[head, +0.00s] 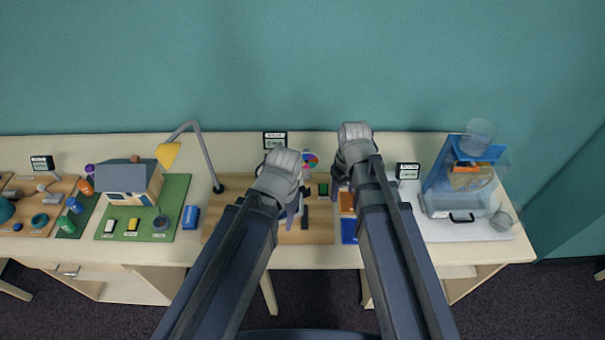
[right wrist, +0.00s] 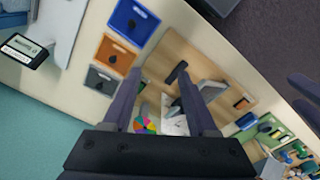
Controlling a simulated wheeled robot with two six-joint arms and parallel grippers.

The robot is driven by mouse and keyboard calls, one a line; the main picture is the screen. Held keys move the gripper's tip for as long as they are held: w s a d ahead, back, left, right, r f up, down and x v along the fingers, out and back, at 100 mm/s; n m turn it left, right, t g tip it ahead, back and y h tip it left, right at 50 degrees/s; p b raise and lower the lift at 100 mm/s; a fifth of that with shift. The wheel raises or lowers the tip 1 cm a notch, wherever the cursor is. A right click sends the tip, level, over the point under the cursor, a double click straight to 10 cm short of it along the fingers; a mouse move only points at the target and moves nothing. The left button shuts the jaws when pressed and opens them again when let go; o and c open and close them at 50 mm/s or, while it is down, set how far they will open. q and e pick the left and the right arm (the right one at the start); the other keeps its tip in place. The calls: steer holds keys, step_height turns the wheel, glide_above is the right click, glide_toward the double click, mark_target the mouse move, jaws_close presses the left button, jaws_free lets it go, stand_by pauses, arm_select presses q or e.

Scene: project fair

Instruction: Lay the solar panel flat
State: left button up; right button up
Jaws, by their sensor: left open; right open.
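The solar panel cannot be told for certain. A grey flat piece (right wrist: 212,89), standing tilted on the wooden board (right wrist: 235,72) in the right wrist view, may be it. My right gripper (right wrist: 160,82) is open and empty above this board, its two fingers apart; the grey piece shows near its right-hand finger. In the head view the right gripper (head: 338,188) is largely covered by its own arm. My left gripper (head: 292,208) hangs over the same board (head: 238,228) in the head view. It is open, and its arm hides much of what lies beneath.
A model house (head: 128,180) and yellow lamp (head: 168,155) stand left; a clear tank (head: 455,200) stands right.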

mark_target(302, 188)
steer(key=w+a+n, duration=0.2)
steer(key=a+n, duration=0.1)
steer(key=w+a+n, duration=0.2)
steer(key=a+n, duration=0.2)
steer(key=w+a+r+n, duration=0.1)
steer(key=w+a+n, duration=0.2)
steer(key=a+n, duration=0.1)
steer(key=shift+a, duration=0.1)
steer(key=shift+a+n, duration=0.25)
steer(key=shift+n, duration=0.25)
arm_select(q)
steer(key=shift+r, duration=0.45)
steer(key=shift+f, duration=0.1)
arm_select(e)
steer(key=shift+f, duration=0.15)
step_height(302, 188, down, 8)
steer(key=b, duration=0.7)
steer(key=shift+r+b, duration=0.2)
steer(key=shift+b, duration=0.15)
arm_select(q)
step_height(302, 188, down, 8)
steer(key=shift+r, duration=0.25)
arm_select(e)
jaws_close()
